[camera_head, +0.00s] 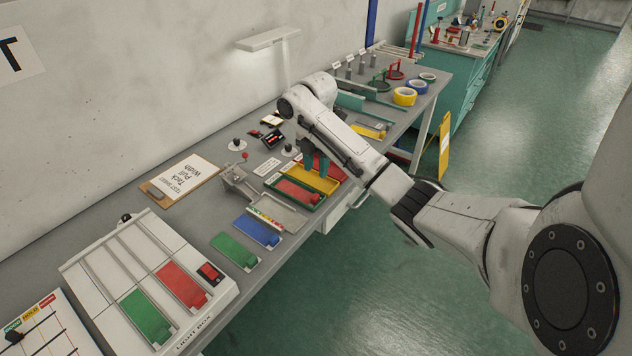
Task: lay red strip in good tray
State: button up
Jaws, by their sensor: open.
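A red strip (297,191) lies in the green tray (281,197), which I take to be the good tray from the green, yellow and red header on the board at lower left. The yellow tray (325,184) and a red tray (336,174) sit beside it. My gripper (315,173) has teal fingers and is open over the yellow tray area, just behind the red strip. The gap between its fingertips is small in this view, and I see nothing held. Another red strip (182,286) lies on the light box (112,257).
Blue (258,230) and green (233,250) strips lie on the bench front. A small metal fixture (240,180) and clipboard (180,180) stand left of the trays. Tape rolls (404,96) sit at the far end. My arm crosses above the bench's front edge.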

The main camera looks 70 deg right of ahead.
jog(key=shift+r+p, duration=0.3)
jog(key=shift+r, duration=1.1)
